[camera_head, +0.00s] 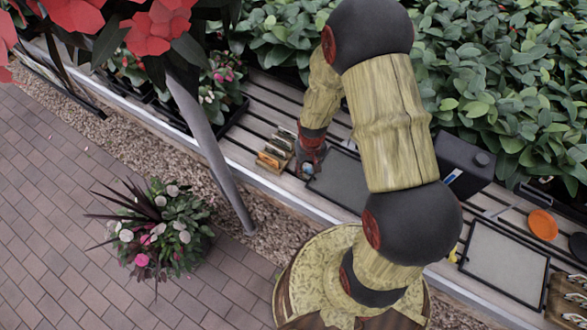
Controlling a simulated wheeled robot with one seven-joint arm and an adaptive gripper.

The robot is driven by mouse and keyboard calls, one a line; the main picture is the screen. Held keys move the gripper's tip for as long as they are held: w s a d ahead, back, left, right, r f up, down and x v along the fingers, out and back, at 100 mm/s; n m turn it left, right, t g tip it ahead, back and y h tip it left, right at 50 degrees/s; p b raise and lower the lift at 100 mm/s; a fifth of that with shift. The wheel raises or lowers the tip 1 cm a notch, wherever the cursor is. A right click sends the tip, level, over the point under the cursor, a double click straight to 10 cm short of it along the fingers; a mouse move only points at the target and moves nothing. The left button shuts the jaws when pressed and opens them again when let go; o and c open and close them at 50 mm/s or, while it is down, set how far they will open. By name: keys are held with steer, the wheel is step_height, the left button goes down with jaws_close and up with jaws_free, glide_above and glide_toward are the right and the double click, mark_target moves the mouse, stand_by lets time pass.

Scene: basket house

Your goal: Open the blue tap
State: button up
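My arm reaches down from the upper middle to the slatted bench (262,103). My gripper (308,165) is low over the bench's front part, at the left end of a grey tray. A small blue piece (307,170) shows right at the fingertips; it may be the blue tap, but it is too small and too covered to be sure. I cannot tell whether the fingers touch it or are closed around it.
Small wooden boxes (272,158) stand just left of my gripper. Grey trays (505,262), a black box (462,160) and an orange dish (542,224) lie to the right. A grey pole (213,150) and a flower pot (160,235) stand left. Brick paving is open.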

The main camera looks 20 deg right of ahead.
steer(key=shift+a+r, duration=0.1)
steer(key=shift+a, duration=0.1)
stand_by(0.3)
step_height(320, 180, up, 7)
steer(key=p, duration=0.5)
stand_by(0.3)
